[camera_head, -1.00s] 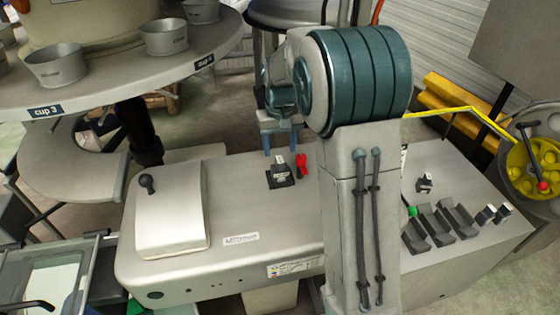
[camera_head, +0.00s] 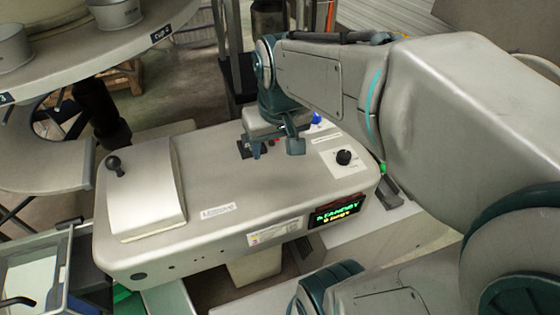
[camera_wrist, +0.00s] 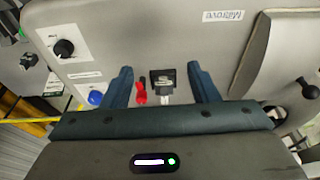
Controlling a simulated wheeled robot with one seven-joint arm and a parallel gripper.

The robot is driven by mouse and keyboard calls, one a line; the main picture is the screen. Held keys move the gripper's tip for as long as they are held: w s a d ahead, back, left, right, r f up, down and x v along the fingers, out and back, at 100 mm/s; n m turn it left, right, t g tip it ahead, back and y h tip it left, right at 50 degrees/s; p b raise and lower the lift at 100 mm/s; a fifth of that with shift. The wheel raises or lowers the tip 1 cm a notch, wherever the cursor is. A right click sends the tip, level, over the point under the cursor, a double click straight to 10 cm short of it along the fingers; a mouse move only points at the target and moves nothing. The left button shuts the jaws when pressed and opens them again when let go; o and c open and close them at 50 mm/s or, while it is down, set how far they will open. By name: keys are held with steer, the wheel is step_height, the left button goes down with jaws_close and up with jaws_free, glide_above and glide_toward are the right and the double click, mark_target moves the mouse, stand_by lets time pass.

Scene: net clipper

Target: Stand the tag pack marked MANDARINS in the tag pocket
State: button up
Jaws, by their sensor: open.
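My gripper (camera_head: 275,150) is open above the grey machine top, fingers pointing down. In the wrist view its two fingers stand on either side of a small black holder (camera_wrist: 163,77) with a pale label and white pieces at its near edge. I cannot read the label or tell whether this is the tag pocket or holds a pack. The gripper does not grip it. A red clip-like piece (camera_wrist: 141,90) is beside it, also between the fingers. In the head view the holder (camera_head: 244,148) is partly hidden by my gripper. No MANDARINS marking is readable.
A black dial (camera_head: 343,157), a blue button (camera_head: 316,118) and a lit display (camera_head: 335,213) are on the machine's right end. A raised cover with a black knob (camera_head: 113,164) is at left. The round cup table (camera_head: 120,45) overhangs the back left.

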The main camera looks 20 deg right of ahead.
steer(key=s+f, duration=0.2)
steer(key=s, duration=0.4)
steer(key=shift+s+t, duration=0.15)
steer(key=shift+t, duration=0.25)
steer(key=shift+f, duration=0.1)
stand_by(0.9)
